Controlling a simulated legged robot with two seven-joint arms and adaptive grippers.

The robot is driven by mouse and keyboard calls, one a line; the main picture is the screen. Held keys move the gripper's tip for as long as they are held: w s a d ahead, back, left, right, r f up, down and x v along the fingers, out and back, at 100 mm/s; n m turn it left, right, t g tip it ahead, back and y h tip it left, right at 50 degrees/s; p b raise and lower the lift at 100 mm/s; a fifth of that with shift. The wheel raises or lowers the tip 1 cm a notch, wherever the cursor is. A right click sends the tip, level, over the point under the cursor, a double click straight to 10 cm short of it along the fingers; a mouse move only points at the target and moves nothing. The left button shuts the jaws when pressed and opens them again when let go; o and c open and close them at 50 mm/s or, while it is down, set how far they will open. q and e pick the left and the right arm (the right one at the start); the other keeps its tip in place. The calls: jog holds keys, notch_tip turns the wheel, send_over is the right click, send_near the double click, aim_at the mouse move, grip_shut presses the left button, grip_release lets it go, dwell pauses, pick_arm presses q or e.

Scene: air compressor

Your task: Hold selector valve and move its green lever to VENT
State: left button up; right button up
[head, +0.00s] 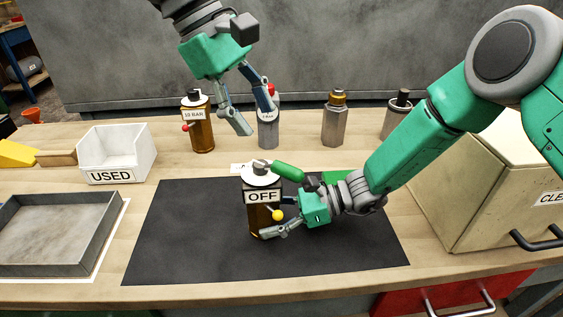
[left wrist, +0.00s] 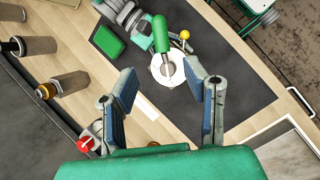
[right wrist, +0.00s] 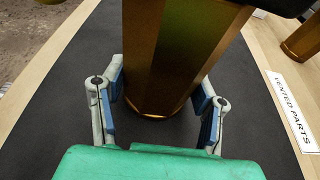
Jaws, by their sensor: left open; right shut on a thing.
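The selector valve (head: 258,218) stands upright on the black mat, with a brown body, an OFF plate, a yellow knob and a white round top. Its green lever (head: 288,172) points right in the head view; the lever also shows in the left wrist view (left wrist: 161,33). My right gripper (head: 272,219) is shut on the valve's body low down; the brown body (right wrist: 178,55) stands between its fingers in the right wrist view. My left gripper (head: 254,119) is open and empty, above and behind the valve. No VENT marking is readable.
Several bottle-like parts, including a brown one marked 10 BAR (head: 201,130), stand at the back. A white USED bin (head: 117,160) and grey tray (head: 55,240) are left. A beige box (head: 490,195) is right. The black mat (head: 185,235) has free room left of the valve.

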aim_at(283, 163)
pick_arm(q)
jog(key=x, duration=1)
jog(key=shift+d+f, duration=0.2)
grip_shut()
